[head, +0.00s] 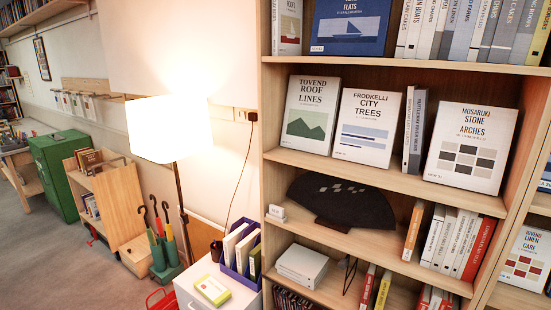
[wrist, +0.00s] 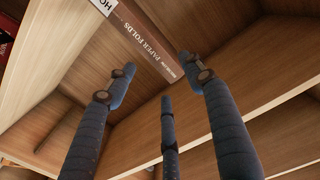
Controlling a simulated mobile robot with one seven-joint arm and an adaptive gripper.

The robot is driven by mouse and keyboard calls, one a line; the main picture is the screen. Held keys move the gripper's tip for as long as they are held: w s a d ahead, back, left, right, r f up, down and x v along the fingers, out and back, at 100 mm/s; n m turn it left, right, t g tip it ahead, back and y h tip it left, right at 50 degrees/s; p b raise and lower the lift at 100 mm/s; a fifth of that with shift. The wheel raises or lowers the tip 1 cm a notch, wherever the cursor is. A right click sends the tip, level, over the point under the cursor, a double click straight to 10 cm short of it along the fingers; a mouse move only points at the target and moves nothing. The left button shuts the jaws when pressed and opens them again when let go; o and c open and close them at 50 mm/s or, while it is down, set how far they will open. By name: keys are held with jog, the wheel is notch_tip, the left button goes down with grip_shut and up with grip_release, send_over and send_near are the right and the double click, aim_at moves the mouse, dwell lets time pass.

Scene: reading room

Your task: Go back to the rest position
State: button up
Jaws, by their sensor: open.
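My gripper (wrist: 158,80) shows in the wrist view with its dark blue fingers spread apart and nothing between them. Beyond the fingertips is a brown book spine (wrist: 150,42) lettered "Paper Folds", set in a wooden shelf compartment. The fingers look apart from it, though the exact gap is hard to tell. My gripper and arm do not show in the head view.
In the head view a wooden bookshelf (head: 400,182) fills the right, with face-out books and a dark fan-shaped object (head: 340,203). A lit lamp (head: 162,128), an umbrella stand (head: 166,272), a book cart (head: 122,205) and a green cabinet (head: 58,170) stand left. Grey floor (head: 50,265) lies open at far left.

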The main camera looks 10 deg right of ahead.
notch_tip(320, 180, up, 5)
jog(key=w+g+p, duration=0.2)
jog(key=g+p, duration=0.1)
jog(key=w+a+r+n+g+y+p, duration=0.1)
jog(key=w+a+r+g+y, duration=0.2)
jog(key=w+a, duration=0.75)
jog(key=w+a+r+n+y, duration=0.15)
jog(key=w+a+r, duration=0.3)
jog(key=a, duration=0.45)
jog(key=w+a+r+n+g+y, duration=0.1)
jog(key=w+a+r+y, duration=0.15)
jog(key=a+r, duration=0.5)
jog(key=w+a+r+n+y, duration=0.1)
jog(key=w+a+r, duration=0.3)
jog(key=a, duration=0.6)
jog(key=s+a+r+n+y+b, duration=0.1)
jog(key=a+r, duration=0.2)
jog(key=a, duration=0.6)
jog(key=s+a+r+n+y+b, duration=0.15)
jog(key=a+r, duration=0.25)
jog(key=a, duration=0.6)
jog(key=s+a+r+n+y+b, duration=0.2)
jog(key=s+a, duration=0.6)
jog(key=a, duration=0.5)
jog(key=shift+a+r, duration=0.2)
jog(key=shift+r, duration=0.25)
